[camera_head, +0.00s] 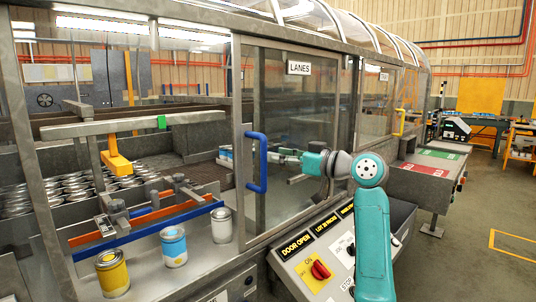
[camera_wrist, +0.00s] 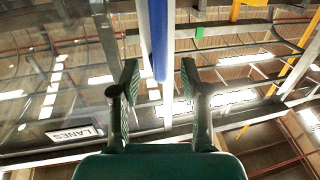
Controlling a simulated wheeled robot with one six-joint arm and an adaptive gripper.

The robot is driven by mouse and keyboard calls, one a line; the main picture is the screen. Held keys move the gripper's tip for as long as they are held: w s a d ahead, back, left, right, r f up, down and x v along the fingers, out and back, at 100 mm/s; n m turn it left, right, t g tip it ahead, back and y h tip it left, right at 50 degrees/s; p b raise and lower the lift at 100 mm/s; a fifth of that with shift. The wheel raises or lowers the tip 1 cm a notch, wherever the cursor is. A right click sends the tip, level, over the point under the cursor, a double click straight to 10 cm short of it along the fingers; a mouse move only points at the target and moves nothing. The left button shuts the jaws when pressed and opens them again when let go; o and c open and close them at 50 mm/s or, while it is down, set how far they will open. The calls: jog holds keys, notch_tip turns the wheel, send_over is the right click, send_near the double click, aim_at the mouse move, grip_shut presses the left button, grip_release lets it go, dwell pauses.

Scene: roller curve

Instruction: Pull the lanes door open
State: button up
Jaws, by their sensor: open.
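The lanes door (camera_head: 305,115) is a clear panel in a grey metal frame, with a LANES sign (camera_head: 299,68) near its top. A blue upright handle (camera_head: 262,163) is on its left frame edge. My gripper (camera_head: 277,156) is just right of the handle in the head view, with its fingers pointing toward it. In the wrist view my gripper (camera_wrist: 160,72) is open, and the blue handle (camera_wrist: 158,40) shows between its two fingers. Neither finger visibly touches the handle. The LANES sign (camera_wrist: 74,133) also shows there, upside down.
A control panel (camera_head: 325,262) with a red knob sits below the door. Yellow, blue and white cans (camera_head: 173,247) stand on the ledge at left. Another door with a yellow handle (camera_head: 399,122) is farther right. Open floor (camera_head: 470,210) lies at right.

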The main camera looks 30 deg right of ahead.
jog(key=v, duration=0.6)
jog(key=shift+s+d, duration=0.1)
jog(key=shift+s, duration=0.05)
jog(key=shift+f, duration=0.15)
